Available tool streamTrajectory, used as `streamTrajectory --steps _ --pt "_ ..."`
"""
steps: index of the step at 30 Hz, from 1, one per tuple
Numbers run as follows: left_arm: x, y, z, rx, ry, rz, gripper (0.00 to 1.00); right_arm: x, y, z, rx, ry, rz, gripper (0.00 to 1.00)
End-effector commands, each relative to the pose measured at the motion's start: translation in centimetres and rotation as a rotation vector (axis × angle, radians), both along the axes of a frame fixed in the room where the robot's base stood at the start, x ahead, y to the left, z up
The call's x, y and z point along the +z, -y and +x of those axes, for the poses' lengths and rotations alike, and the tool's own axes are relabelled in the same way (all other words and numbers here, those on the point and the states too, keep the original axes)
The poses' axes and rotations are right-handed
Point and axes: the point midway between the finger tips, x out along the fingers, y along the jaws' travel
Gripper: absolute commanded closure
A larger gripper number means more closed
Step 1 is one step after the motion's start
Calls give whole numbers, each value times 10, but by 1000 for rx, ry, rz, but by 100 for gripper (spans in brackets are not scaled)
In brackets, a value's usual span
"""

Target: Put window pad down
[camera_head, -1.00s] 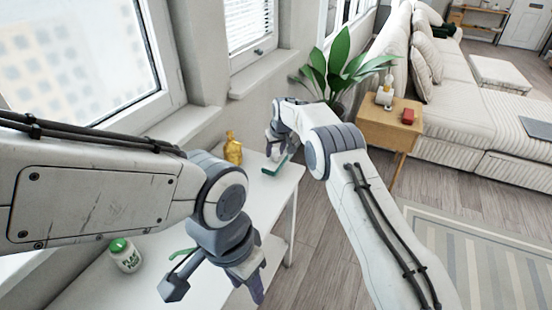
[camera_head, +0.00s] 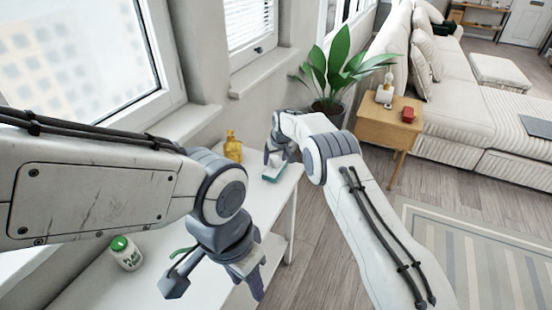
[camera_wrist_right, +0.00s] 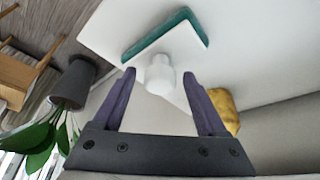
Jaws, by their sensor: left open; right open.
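The window pad is a teal-edged pad with a white round knob. In the head view the pad (camera_head: 273,178) lies at the far end of the white table, partly hidden by my right gripper (camera_head: 280,158). In the right wrist view the pad's teal side (camera_wrist_right: 160,35) and white knob (camera_wrist_right: 159,74) show just beyond my right gripper's fingertips (camera_wrist_right: 158,80). These fingers are spread, with the knob lined up between them and a gap on each side. My left gripper (camera_head: 215,288) is open and empty over the near part of the table.
A yellow bottle (camera_head: 233,147) stands beside the pad, close to one right finger in the wrist view (camera_wrist_right: 224,108). A white bottle with a green cap (camera_head: 126,253) stands near left on the table (camera_head: 85,280). A green thing is half hidden behind my left gripper. A potted plant (camera_head: 327,75) stands beyond.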

Motion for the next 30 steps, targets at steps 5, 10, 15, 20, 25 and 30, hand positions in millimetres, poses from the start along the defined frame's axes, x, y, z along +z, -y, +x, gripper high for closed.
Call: streamTrajectory --steps 5,10,15,20,25,30 --pt "2 0 0 0 0 0 55 8 0 -1 0 2 1 25" --pt "0 0 0 0 0 0 55 31 4 -10 0 2 1 25" --pt "-5 0 0 0 0 0 55 63 8 -23 0 3 1 25" --pt "-9 0 0 0 0 0 55 91 12 -34 0 2 1 25" --pt "-10 0 0 0 0 0 55 109 15 -41 0 1 0 25" --pt "-11 0 0 0 0 0 55 114 16 -44 0 0 0 25"
